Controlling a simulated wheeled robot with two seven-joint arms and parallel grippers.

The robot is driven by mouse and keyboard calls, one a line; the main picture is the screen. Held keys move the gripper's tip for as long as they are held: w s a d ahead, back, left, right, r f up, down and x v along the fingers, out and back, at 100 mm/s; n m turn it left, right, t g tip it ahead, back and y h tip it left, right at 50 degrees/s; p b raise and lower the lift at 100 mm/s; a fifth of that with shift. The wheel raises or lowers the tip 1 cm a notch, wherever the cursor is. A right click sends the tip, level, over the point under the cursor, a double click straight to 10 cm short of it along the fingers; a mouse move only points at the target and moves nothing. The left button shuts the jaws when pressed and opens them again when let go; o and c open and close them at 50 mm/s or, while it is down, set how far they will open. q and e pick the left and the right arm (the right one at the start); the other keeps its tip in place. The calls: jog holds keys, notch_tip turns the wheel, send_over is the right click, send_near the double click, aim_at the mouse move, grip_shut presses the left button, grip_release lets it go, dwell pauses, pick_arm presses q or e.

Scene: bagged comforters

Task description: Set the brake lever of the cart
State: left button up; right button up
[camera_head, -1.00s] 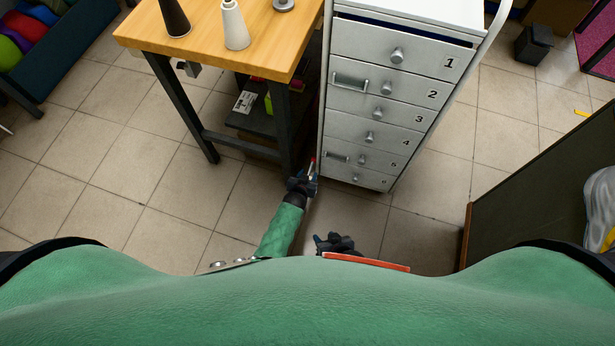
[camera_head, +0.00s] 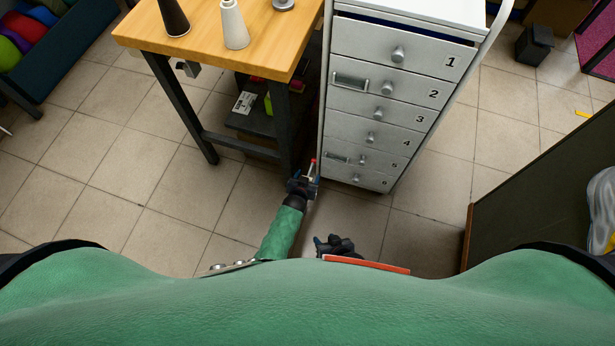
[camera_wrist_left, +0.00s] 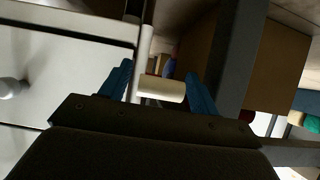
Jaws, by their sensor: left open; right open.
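The cart (camera_head: 388,72) is a grey metal drawer cabinet with numbered drawers, upright at the centre right of the head view. Its white drawer fronts (camera_wrist_left: 60,75) fill the left of the left wrist view. A thin lever with a red tip (camera_head: 313,163) shows by the cart's lower left corner. In the left wrist view a cream cylindrical lever end (camera_wrist_left: 162,88) lies between my left gripper's blue fingers, with gaps around it. My left gripper (camera_head: 304,180) is open, low beside the cart. My right gripper (camera_head: 322,243) is open and empty, close to my body.
A wooden-topped table (camera_head: 265,50) with dark legs stands left of the cart, bearing cones. A dark shelf (camera_head: 250,125) sits beneath it. A dark panel (camera_head: 545,180) stands at the right. Tiled floor (camera_head: 130,190) is clear at the left.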

pick_arm(q)
jog(key=shift+s, duration=0.1)
jog(key=p+v, duration=0.1)
jog(key=v, duration=0.6)
jog(key=shift+s+r, duration=0.2)
jog(key=shift+s, duration=0.05)
dwell(0.4)
